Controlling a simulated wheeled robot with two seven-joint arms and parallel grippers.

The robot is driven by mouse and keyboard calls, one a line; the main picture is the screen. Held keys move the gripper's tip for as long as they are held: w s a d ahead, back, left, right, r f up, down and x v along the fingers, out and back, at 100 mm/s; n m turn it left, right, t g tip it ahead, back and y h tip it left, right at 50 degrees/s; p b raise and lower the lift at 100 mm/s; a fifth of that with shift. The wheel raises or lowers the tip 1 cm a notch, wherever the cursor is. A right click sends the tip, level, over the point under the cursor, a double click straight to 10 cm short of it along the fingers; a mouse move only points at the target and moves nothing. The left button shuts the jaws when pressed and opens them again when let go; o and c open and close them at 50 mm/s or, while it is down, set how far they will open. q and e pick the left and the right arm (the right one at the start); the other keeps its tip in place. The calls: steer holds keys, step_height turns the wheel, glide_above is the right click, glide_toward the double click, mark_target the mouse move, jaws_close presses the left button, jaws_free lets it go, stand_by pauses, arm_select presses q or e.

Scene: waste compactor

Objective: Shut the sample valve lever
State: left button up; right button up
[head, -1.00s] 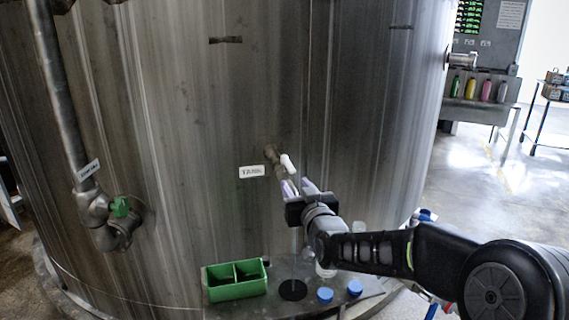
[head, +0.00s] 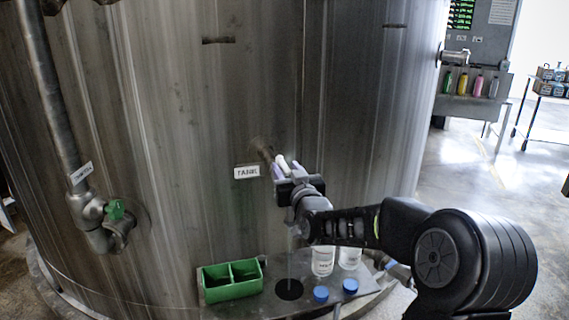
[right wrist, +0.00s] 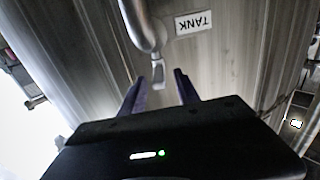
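The sample valve (head: 263,150) sticks out of the tank wall beside a small label. Its short whitish lever (head: 282,162) is at the valve's outer end. My right gripper (head: 287,169) is at the lever with its two purple fingers apart. In the right wrist view the lever (right wrist: 158,74) hangs between the fingertips, with a gap on either side, below the curved metal valve body (right wrist: 143,28). The fingers do not appear to clamp it. My left gripper is not in view.
Below the valve, a shelf holds a green divided tray (head: 231,281), a black disc (head: 289,289), two blue caps (head: 320,293) and two clear jars (head: 323,261). A pipe with a green-handled valve (head: 116,209) is at the left. Open floor lies at the right.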

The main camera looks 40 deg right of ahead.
steer(key=shift+x, duration=1.3)
jaws_close()
stand_by(0.5)
